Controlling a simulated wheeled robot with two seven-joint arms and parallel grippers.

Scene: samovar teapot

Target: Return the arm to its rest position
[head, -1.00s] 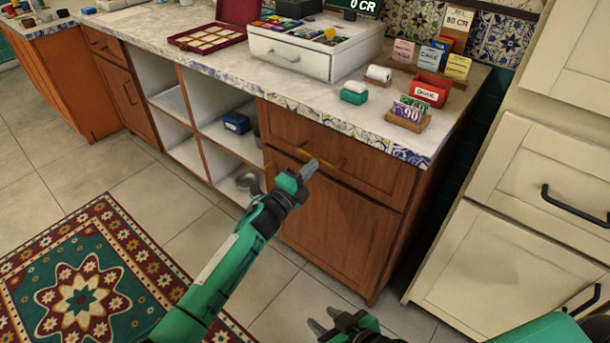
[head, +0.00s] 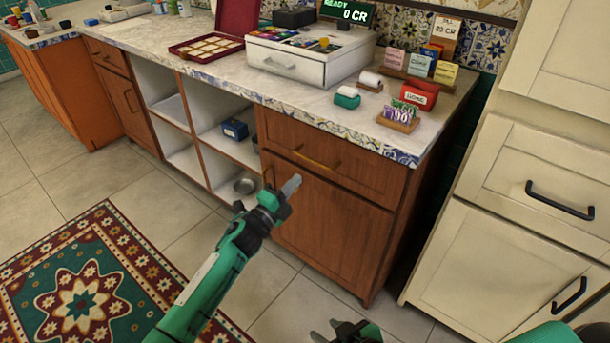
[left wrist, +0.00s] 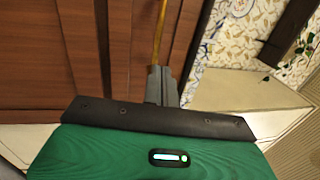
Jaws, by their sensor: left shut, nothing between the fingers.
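My left gripper (head: 291,186) is shut and empty. It hangs in front of the brown wooden cabinet (head: 325,225), below the countertop edge. In the left wrist view its closed fingers (left wrist: 161,86) point toward brown wood panels and a thin brass-coloured bar (left wrist: 158,32); I cannot tell whether they touch anything. My right gripper (head: 325,330) is low at the bottom edge of the head view, partly cut off. Its two fingertips stand apart with nothing visible between them.
The counter (head: 215,75) holds a white drawer box (head: 290,64), a maroon tray (head: 205,46), a red box (head: 415,95) and card holders. Open shelves (head: 185,120) are left of the cabinet. A cream cabinet (head: 520,220) stands at right. A patterned rug (head: 85,275) lies on the floor.

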